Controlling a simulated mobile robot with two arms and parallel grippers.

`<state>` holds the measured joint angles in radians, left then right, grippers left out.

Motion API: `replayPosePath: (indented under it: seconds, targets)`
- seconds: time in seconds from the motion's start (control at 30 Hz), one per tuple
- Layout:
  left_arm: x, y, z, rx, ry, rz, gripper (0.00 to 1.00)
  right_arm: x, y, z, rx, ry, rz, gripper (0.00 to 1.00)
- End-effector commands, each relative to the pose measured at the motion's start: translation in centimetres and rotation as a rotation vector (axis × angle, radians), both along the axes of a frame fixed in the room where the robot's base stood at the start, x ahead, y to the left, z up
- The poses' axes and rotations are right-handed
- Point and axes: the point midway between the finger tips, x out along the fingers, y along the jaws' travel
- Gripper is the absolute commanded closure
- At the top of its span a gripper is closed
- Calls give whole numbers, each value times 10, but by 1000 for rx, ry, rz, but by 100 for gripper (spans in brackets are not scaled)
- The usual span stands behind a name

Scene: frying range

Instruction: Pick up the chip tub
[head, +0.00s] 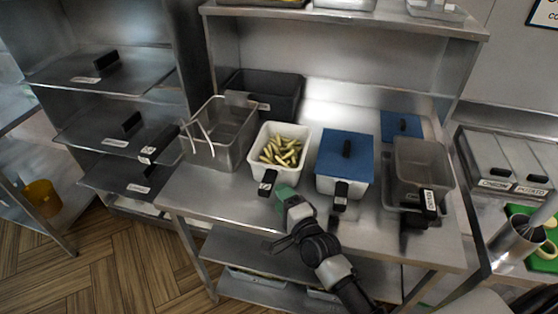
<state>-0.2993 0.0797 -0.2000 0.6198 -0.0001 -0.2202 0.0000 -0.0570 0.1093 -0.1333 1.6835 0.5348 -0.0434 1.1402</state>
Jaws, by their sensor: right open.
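The chip tub (256,148) is a white open tub full of yellow chips (281,152), upright on the steel counter. A black handle (267,183) sticks out at its front. My right gripper (283,192), with a green part near its end, is open just in front of the tub, close to the right of the handle. I cannot tell whether it touches the handle. My left gripper is not in view.
A steel container with a wire handle (221,150) stands left of the tub, a blue-lidded tub (345,155) right of it. A grey clear container (423,165) is further right. A dark bin (262,92) stands behind. Bare counter (220,190) shows at front left.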

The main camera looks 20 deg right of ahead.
Motion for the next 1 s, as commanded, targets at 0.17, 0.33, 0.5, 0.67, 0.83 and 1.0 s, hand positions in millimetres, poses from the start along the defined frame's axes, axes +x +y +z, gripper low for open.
replayPosePath:
  seconds: [0.17,0.33,0.5,0.67,0.83,1.0]
  targets:
    - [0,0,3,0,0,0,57,14,3,1,-2,1,1,45]
    - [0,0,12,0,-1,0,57,34,3,4,-4,-1,1,45]
    - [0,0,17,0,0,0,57,56,6,1,-3,1,1,45]
    - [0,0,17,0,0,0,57,65,7,0,-3,0,1,45]
    - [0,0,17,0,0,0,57,65,7,0,-3,0,1,45]
    - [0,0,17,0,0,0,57,65,7,0,-3,1,1,66]
